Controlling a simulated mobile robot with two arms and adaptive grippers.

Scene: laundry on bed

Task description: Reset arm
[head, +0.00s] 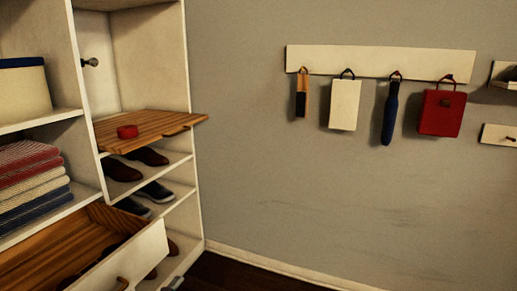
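Neither of my grippers can be made out in the head view. A small grey piece shows at the bottom edge, below the open drawer (136,262); I cannot tell what it is. The task names no object other than my arm.
A hook rail (380,61) holds several hanging items, including a red bag (440,118). The lower wall is clear.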

